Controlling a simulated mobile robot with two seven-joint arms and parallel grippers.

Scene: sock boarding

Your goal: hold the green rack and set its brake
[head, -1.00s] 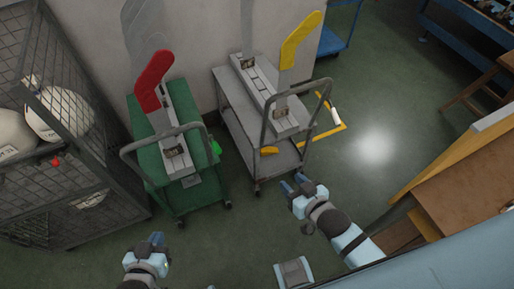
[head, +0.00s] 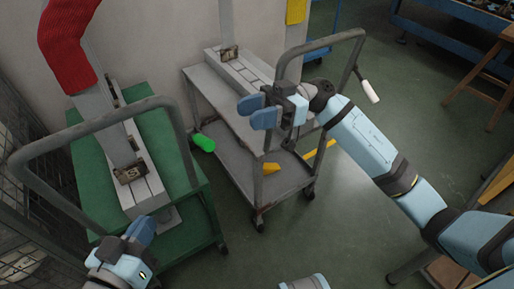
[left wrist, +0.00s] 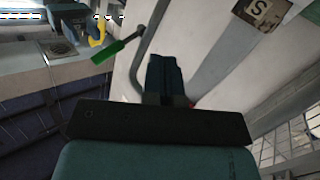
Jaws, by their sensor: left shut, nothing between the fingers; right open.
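The green rack (head: 185,187) stands at the left of the head view, with a grey push handle (head: 85,130) on its near side. A grey form wearing a red sock (head: 70,45) stands on it. A green-gripped lever (head: 203,142) sticks out past its right side; a green grip also shows in the left wrist view (left wrist: 108,51). My left gripper (head: 140,232) is shut and empty at the rack's near edge, below the handle; I cannot tell if it touches. My right gripper (head: 256,110) is open and empty, in front of the grey rack's top.
The grey rack (head: 235,118) stands right of the green one, with a narrow gap between. A white-gripped lever (head: 370,91) shows at its right. A wire cage (head: 18,190) closes off the left. Open floor (head: 345,215) lies in front and right.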

